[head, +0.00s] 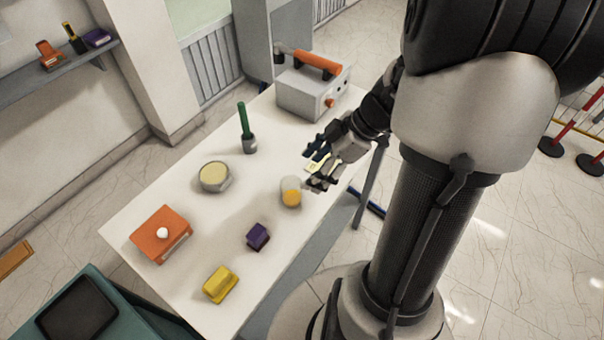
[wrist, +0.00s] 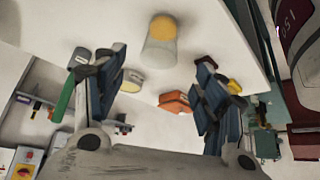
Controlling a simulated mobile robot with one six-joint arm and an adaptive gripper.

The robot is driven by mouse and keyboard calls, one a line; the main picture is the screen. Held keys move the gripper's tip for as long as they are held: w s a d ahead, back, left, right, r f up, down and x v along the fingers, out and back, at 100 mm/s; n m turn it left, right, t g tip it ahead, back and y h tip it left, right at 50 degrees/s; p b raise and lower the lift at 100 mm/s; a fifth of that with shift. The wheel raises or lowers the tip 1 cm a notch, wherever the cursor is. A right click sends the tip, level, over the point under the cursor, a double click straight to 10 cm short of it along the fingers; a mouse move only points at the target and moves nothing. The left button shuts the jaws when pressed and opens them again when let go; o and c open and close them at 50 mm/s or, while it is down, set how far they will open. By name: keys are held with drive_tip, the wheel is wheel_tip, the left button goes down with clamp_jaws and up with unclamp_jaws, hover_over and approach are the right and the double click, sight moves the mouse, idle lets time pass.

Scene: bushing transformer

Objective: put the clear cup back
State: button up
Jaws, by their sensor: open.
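The clear cup (head: 291,192) stands on the white table close to its right edge, with something orange-yellow showing in it. In the wrist view the cup (wrist: 158,50) is ahead of the fingertips, between their lines. My gripper (head: 317,166) is open and empty, low at the table's right edge, just up and right of the cup. In the wrist view its two blue-padded fingers (wrist: 160,80) are spread wide. Whether a finger touches the cup is unclear. A small pale yellow patch shows between the fingers in the head view.
On the white table (head: 185,290) are a round tin (head: 214,177), a green-handled tool in a grey holder (head: 248,143), an orange box (head: 160,238), a purple block (head: 257,236), a yellow block (head: 220,284) and a grey machine (head: 308,95). A wall shelf (head: 60,75) holds small items.

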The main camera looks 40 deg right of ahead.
drive_tip(key=v, duration=0.3)
drive_tip(key=shift+s+d+r+p, duration=0.15)
drive_tip(key=shift+r+p, duration=0.15)
drive_tip(key=shift+r, duration=0.05)
